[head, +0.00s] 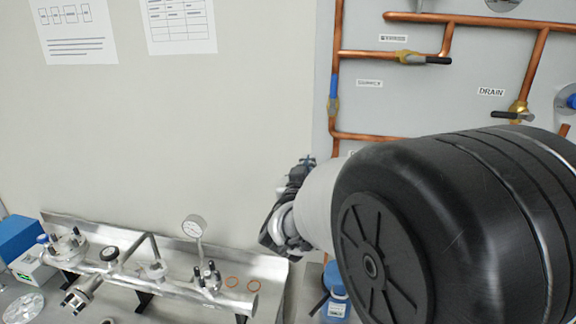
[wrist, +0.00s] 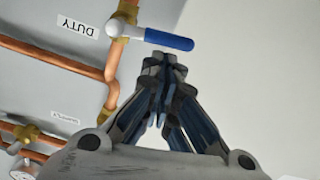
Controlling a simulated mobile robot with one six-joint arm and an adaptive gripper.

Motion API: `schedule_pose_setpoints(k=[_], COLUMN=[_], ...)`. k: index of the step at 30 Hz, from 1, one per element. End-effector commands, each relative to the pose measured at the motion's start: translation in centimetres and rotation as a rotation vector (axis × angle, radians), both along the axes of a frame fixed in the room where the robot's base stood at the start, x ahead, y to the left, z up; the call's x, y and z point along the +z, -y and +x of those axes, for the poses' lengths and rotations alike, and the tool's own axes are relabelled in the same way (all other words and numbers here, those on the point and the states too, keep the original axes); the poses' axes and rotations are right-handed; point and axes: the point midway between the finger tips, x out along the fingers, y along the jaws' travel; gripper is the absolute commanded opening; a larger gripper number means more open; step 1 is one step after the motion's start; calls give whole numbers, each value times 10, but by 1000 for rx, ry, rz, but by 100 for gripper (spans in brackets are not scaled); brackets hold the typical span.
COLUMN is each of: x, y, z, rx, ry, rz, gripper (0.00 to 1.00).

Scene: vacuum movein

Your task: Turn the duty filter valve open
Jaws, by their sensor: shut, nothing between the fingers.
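The duty filter valve shows in the wrist view, with a brass body, a white hub and a blue lever handle (wrist: 168,40). The DUTY label (wrist: 78,27) is on the panel beside it, upside down in this view. The lever points right from the hub, roughly across the copper pipe at the brass body. My gripper (wrist: 163,62) is shut and empty, its tips just below the blue lever in the picture; I cannot tell whether they touch it. In the head view my gripper (head: 301,170) is at the panel's left edge, and my arm hides much of the lower panel.
Copper pipes (head: 337,45) run over the panel. Another blue-handled valve (head: 333,90), a bypass valve (head: 410,58) and a drain valve (head: 515,112) are on it. A metal manifold with a gauge (head: 194,226) lies at lower left. A blue-capped bottle (head: 335,290) stands below my arm.

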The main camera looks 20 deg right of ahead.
Motion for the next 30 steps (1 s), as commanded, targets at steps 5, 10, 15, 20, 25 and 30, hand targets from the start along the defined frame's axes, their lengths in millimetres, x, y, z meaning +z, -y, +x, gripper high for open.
schedule_pose_setpoints(k=[5,10,15,20,25,30], x=[-2,-4,-5,-8,-11,-19], y=[-1,-2,-2,-3,-4,-5], z=[1,1,1,2,2,3], rx=[1,0,0,1,0,0], ry=[-24,-35,-51,-70,-103,-168], rz=[-33,-52,-74,-99,-149,-241], gripper=[0,0,0,0,0,0])
